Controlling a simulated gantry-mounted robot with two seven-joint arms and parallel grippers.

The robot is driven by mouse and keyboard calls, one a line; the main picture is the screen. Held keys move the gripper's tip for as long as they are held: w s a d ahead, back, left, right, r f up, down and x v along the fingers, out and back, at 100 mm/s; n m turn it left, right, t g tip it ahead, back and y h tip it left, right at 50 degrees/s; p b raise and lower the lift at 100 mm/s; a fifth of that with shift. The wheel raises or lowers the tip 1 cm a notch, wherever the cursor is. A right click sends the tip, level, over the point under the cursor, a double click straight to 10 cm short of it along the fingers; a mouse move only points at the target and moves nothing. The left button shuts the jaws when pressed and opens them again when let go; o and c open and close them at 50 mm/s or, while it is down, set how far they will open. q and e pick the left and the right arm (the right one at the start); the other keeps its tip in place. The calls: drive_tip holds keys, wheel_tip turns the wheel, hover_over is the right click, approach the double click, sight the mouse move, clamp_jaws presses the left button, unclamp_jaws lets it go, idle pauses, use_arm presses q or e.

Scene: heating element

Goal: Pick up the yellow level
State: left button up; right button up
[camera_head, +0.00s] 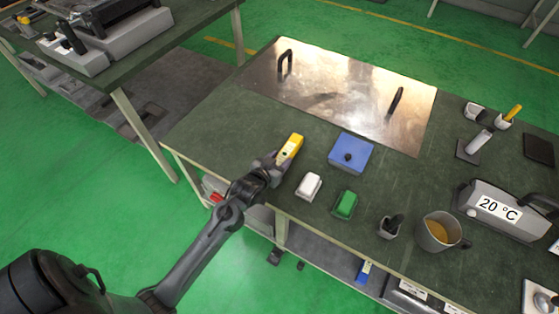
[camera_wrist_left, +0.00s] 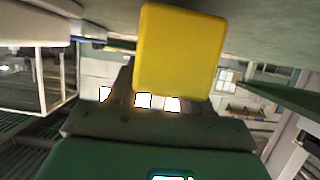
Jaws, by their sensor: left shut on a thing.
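The yellow level (camera_head: 290,149) is in the jaws of my left gripper (camera_head: 277,163), over the near left part of the green table in the head view. In the left wrist view the level (camera_wrist_left: 178,50) stands out large and close, with its lower end at the dark gripper (camera_wrist_left: 165,115). My left gripper is shut on it. I cannot tell from these frames how far the level is above the tabletop. My right gripper does not show in either view.
To the right are a white block (camera_head: 309,186), a green block (camera_head: 345,204) and a blue box (camera_head: 351,152). A metal plate with two handles (camera_head: 335,85) covers the back of the table. A mug (camera_head: 437,233) and a 20 °C device (camera_head: 500,210) stand right.

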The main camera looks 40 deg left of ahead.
sight(282, 155)
use_arm(q)
drive_tip(key=r+p, duration=0.1)
drive_tip(key=r, duration=0.1)
drive_tip(key=d+r+p, duration=0.1)
drive_tip(key=r, duration=0.1)
drive_tip(key=shift+w, duration=0.1)
drive_tip(key=d+r+p, duration=0.4)
drive_tip(key=d+r, duration=0.2)
drive_tip(key=d, duration=0.4)
drive_tip(key=s+r+p, duration=0.3)
drive_tip(key=r+p, duration=1.1)
drive_tip(key=p, duration=0.1)
drive_tip(key=s+d+r+m+h+p, duration=0.1)
drive_tip(key=s+r+p, duration=0.2)
drive_tip(key=r+p, duration=1.2)
drive_tip(key=s+r+h+p, duration=0.1)
drive_tip(key=s+r+p, duration=0.2)
drive_tip(key=r+p, duration=1.2)
drive_tip(key=shift+d+m+p, duration=0.2)
drive_tip(key=shift+m+p, duration=0.1)
drive_tip(key=shift+m, duration=0.1)
